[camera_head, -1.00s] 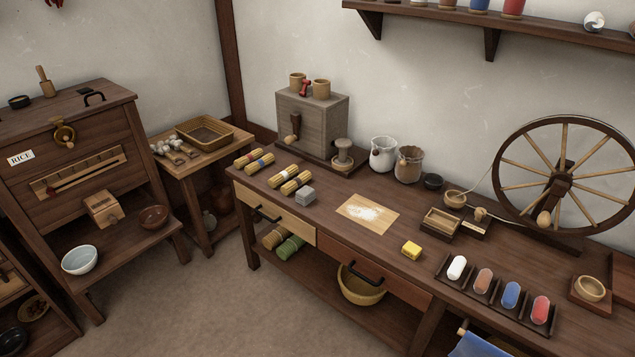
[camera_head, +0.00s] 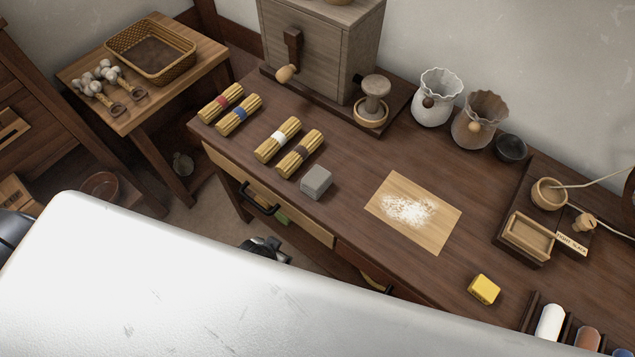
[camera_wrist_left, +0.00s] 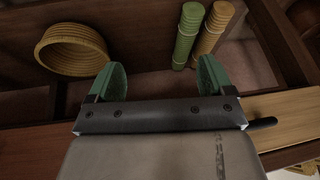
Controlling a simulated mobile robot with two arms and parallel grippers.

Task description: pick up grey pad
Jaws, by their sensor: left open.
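The grey pad (camera_head: 316,181), a small grey block, lies on the dark workbench (camera_head: 345,165) between the straw bundle with the dark band (camera_head: 300,153) and the flour-dusted board (camera_head: 412,212). My left gripper (camera_wrist_left: 160,78) is open and empty, its two green fingers apart in the left wrist view. That view faces the shelf under the bench, and the pad does not show in it. In the head view my large white arm link covers the lower left and hides most of the gripper. My right gripper is not in view.
Several straw bundles (camera_head: 238,114) lie left of the pad, and a yellow block (camera_head: 484,289) right of the board. The drawer handle (camera_head: 262,200) juts from the bench front. In the wrist view, a coiled basket (camera_wrist_left: 72,48) and a green bundle (camera_wrist_left: 187,36) show.

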